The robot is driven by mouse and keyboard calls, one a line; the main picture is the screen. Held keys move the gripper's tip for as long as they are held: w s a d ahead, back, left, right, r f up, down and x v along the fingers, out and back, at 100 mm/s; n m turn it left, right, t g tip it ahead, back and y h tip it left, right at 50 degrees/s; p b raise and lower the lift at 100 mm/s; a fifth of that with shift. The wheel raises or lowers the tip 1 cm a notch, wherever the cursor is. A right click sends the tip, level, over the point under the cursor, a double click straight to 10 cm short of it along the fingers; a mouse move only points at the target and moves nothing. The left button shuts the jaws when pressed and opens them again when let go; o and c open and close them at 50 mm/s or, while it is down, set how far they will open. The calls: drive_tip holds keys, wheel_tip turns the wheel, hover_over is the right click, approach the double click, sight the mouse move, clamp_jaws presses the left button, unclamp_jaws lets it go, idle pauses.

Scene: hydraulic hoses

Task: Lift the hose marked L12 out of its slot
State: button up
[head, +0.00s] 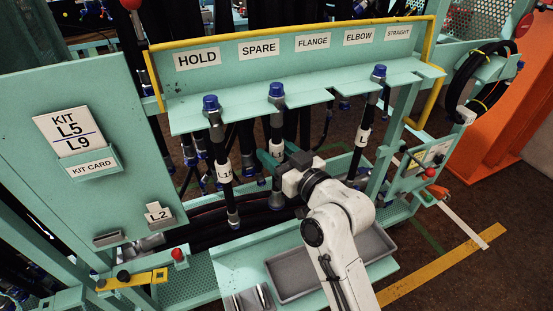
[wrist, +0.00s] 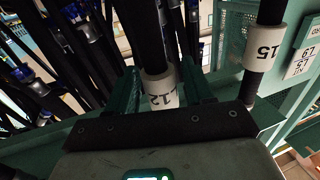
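My gripper (head: 278,160) is at this hose, below the shelf. In the wrist view its two green fingers (wrist: 161,84) stand on either side of the hose, close to the label. I cannot tell whether they press on it.
The L15 hose (head: 223,172) hangs in the slot to the left and shows at right in the wrist view (wrist: 263,48). Another capped hose (head: 362,137) hangs to the right. The green labelled shelf (head: 325,88) lies above my gripper. A grey tray (head: 285,287) lies below.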

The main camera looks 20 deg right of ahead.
clamp_jaws()
drive_tip(key=shift+r, duration=0.2)
idle(0.4)
drive_tip(key=shift+s+r+b, duration=0.1)
drive_tip(key=shift+s+b, duration=0.1)
drive_tip(key=shift+b, duration=0.15)
drive_tip(key=s, duration=1.7)
drive_tip(key=shift+s, duration=0.35)
